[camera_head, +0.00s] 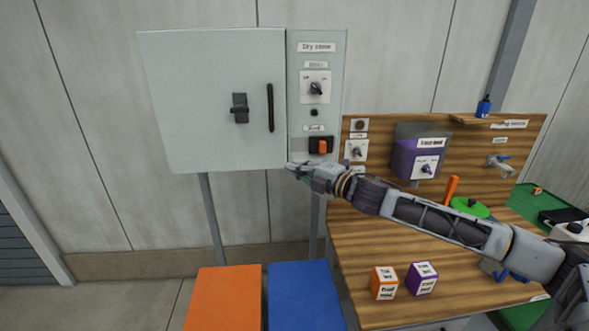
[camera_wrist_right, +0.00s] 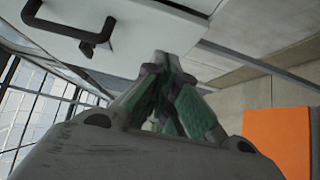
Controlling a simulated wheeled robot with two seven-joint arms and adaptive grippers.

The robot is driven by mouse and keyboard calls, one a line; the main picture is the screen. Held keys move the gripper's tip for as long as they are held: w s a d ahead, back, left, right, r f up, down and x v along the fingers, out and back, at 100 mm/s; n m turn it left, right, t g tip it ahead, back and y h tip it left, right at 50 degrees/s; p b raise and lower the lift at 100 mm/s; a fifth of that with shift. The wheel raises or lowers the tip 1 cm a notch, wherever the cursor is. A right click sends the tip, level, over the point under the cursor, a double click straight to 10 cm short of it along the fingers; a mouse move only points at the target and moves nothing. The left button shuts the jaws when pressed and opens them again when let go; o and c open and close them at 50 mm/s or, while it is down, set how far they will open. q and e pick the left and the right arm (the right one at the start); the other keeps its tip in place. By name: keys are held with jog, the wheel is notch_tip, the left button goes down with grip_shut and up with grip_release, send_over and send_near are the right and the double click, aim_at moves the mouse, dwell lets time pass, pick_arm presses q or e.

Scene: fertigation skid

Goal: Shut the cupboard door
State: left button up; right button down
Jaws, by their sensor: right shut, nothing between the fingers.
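The cupboard door (camera_head: 205,85) is the wide pale grey panel at the upper left in the head view. It bears a black bar handle (camera_head: 270,108) and a dark latch (camera_head: 240,108). The door looks flush or nearly flush with the control panel beside it; I cannot tell if a small gap is left. My right gripper (camera_head: 291,168) is shut and empty at the door's lower right corner. In the right wrist view its fingertips (camera_wrist_right: 162,62) are close to the pale door face (camera_wrist_right: 145,35); contact is unclear. The handle (camera_wrist_right: 75,32) shows there too. My left gripper is out of view.
The control panel (camera_head: 334,75) with a knob and an orange switch adjoins the door. A wooden bench (camera_head: 370,250) at right holds an orange box (camera_head: 384,283) and a purple box (camera_head: 421,278). Orange (camera_head: 222,300) and blue (camera_head: 304,295) surfaces lie below the cupboard.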

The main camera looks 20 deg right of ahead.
jog(key=d+b, duration=0.3)
jog(key=d, duration=0.6)
jog(key=shift+w+d, duration=0.2)
jog(key=shift+w, duration=0.25)
jog(key=shift+f, duration=0.1)
dwell(0.5)
